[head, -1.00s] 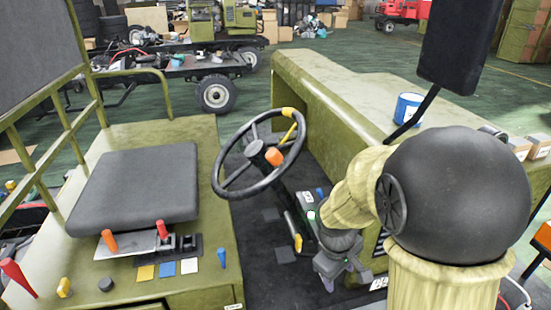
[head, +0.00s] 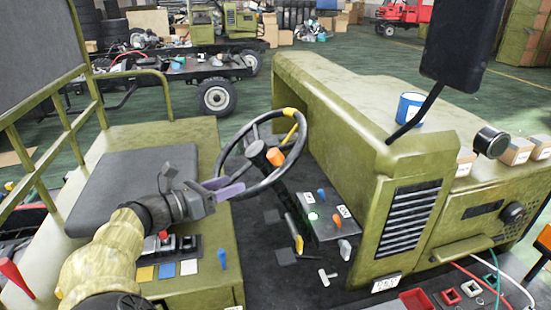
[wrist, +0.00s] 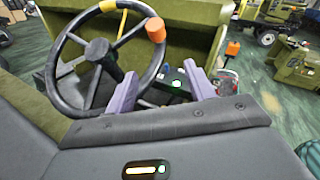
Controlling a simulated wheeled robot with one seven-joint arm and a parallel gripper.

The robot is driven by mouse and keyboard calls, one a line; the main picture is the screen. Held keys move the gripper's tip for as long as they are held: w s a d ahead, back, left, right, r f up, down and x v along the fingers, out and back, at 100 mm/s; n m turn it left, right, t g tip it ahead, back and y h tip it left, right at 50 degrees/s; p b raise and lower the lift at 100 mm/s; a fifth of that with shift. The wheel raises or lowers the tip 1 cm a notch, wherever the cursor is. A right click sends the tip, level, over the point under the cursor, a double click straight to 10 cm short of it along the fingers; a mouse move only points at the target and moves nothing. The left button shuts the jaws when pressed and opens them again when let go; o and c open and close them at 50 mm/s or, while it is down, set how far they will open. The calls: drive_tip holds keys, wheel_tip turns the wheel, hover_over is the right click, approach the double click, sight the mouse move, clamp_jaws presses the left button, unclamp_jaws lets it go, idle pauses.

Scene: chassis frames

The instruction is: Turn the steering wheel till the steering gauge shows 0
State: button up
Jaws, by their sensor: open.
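The black steering wheel (head: 262,186) stands tilted on its column; its rim also shows in the wrist view (wrist: 55,72). An orange knob (head: 275,157) sits on the right of the rim, and a yellow band (head: 291,112) marks the rim's top. My gripper (head: 230,187) is open, its purple fingers by the lower-left rim in the head view. In the wrist view my gripper (wrist: 163,72) has nothing between its fingers, and the wheel stands ahead and to the left. I cannot tell whether a finger touches the rim. I cannot make out the steering gauge.
A black seat (head: 120,180) lies behind my arm, with coloured levers and switches on the panel below. A side console (head: 330,228) with a green lamp stands right of the wheel. The green hood (head: 350,110) carries a blue-and-white can (head: 408,107). A dark mirror (head: 462,45) hangs above.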

sight(277, 157)
drive_tip(key=shift+s+a+r+n+t, duration=0.3)
drive_tip(key=shift+s+a+r, duration=0.05)
drive_tip(key=shift+a+r, duration=0.35)
drive_tip(key=p+x, duration=0.5)
drive_tip(key=x, duration=1.2)
drive_tip(key=shift+w+d, duration=0.1)
clamp_jaws()
